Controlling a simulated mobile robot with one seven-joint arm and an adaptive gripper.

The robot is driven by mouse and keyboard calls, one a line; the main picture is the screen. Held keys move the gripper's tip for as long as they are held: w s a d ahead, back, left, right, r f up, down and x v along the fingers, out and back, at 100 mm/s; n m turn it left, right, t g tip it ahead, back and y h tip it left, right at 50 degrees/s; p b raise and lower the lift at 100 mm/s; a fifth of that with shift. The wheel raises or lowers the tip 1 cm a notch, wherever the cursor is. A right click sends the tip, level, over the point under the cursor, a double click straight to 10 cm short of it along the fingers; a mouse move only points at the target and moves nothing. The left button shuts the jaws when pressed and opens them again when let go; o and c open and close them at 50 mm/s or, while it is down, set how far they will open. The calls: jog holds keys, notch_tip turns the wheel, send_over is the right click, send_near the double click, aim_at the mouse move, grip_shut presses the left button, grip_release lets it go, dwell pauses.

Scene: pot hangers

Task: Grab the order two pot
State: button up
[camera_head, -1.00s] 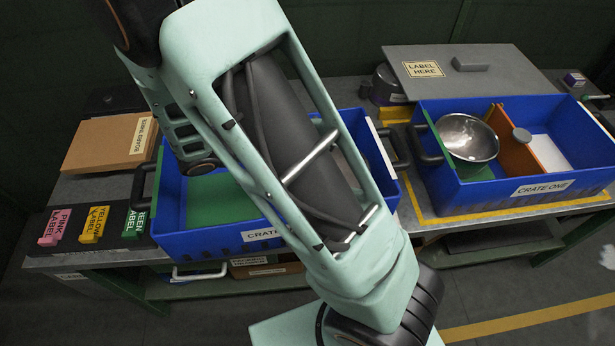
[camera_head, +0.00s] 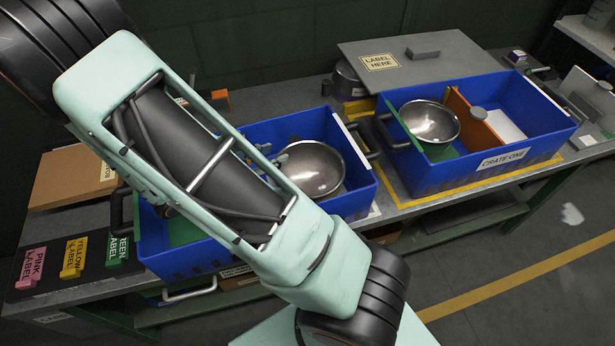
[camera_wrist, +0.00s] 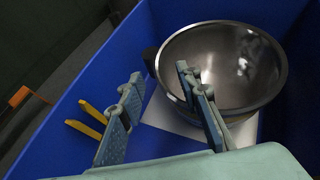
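A shiny metal pot (camera_head: 313,169) sits in the right part of the left blue crate (camera_head: 190,260). It also shows in the wrist view (camera_wrist: 245,65), with a dark handle on its left side above a white patch of crate floor. My gripper (camera_wrist: 160,105) is open, its two blue-grey fingers apart and nothing visible between them. The right finger overlaps the pot's left rim in the wrist view; I cannot tell whether it touches. In the head view my arm hides most of the gripper. A second metal bowl-shaped pot (camera_head: 430,122) sits in the right crate, labelled CRATE ONE (camera_head: 503,158).
The blue crate walls stand close around my gripper. Yellow prongs (camera_wrist: 88,118) show left of the fingers. Pink, yellow and green label blocks (camera_head: 74,258) lie at the bench's left. A grey lid (camera_head: 420,70) marked LABEL HERE lies behind the right crate.

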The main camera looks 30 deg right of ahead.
aim_at(285, 150)
jog(key=x, duration=0.4)
jog(key=shift+w+f, duration=0.1)
jog(key=shift+f, duration=0.1)
jog(key=shift+c, duration=0.4)
grip_shut()
jog(key=shift+r, duration=0.1)
